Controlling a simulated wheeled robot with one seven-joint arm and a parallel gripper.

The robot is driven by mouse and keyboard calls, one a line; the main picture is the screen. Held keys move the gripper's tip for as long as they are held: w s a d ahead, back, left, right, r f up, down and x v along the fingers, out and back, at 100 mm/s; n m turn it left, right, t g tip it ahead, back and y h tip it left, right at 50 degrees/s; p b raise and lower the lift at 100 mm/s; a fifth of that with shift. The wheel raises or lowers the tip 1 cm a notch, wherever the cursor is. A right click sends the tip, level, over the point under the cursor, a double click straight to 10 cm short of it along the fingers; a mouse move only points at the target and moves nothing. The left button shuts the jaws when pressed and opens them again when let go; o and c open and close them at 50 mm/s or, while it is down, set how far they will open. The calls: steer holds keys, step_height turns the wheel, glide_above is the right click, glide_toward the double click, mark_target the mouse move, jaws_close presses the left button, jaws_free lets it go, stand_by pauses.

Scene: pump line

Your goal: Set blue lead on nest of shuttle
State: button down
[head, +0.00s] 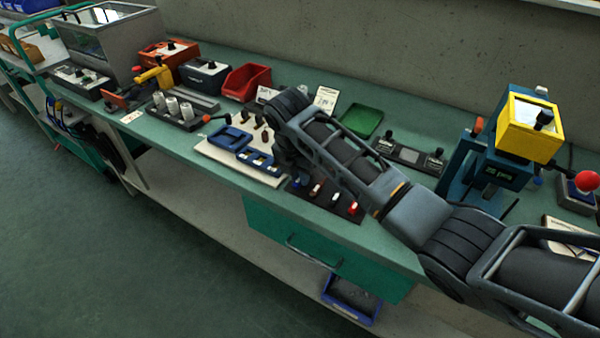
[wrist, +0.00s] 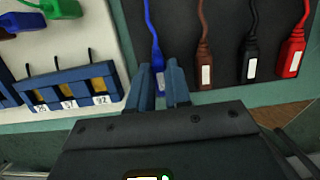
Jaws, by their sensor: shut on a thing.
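The blue lead (wrist: 153,30) has its plug end with a white label between my fingers in the wrist view. My gripper (wrist: 161,78) is shut on that plug end, low over the front edge of the dark mat (wrist: 219,58). In the head view my wrist covers part of the mat, and a little of the blue lead (head: 297,183) shows beside it. A blue holder (wrist: 68,86) with several slots and number labels lies just left of my gripper on a white board (wrist: 25,115). I cannot tell which part is the shuttle or its nest.
A brown lead (wrist: 203,45), a black lead (wrist: 251,48) and a red lead (wrist: 293,50) lie right of my gripper. A green connector (wrist: 62,8) is at upper left. The blue and yellow press (head: 528,125) stands at the right of the bench.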

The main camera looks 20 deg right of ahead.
steer(key=c, duration=1.1)
jaws_free()
steer(key=shift+f, duration=0.1)
steer(key=shift+o, duration=0.2)
steer(key=v, duration=1.2)
